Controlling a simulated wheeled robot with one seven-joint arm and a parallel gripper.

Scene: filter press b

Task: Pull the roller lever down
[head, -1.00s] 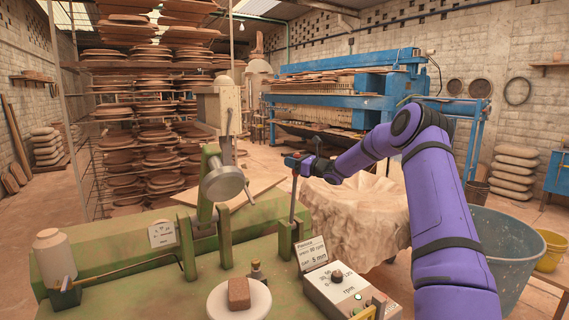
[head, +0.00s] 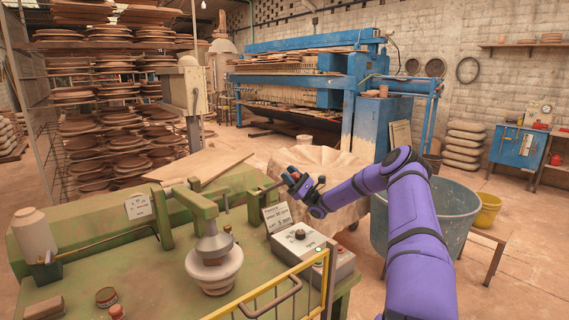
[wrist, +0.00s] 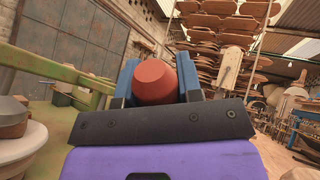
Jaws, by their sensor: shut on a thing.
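The roller lever (head: 268,188) is a thin dark rod leaning far over toward the right, close to level. My gripper (head: 293,179) is at its outer end. In the wrist view, the blue fingers of my gripper (wrist: 158,78) are closed around the lever's red-brown knob (wrist: 154,84). The green roller arm (head: 196,202) lies tilted low over the machine table. Its grey roller head (head: 213,246) is down at the pale wheel with its mould (head: 213,277). Whatever lies between head and mould is hidden.
A control box (head: 312,252) with a knob and a yellow rail (head: 262,291) stand at the table's front right. A cloth-covered heap (head: 315,160) is behind my gripper. A grey tub (head: 450,205) stands right, behind my arm. Ware racks (head: 120,140) fill the back left.

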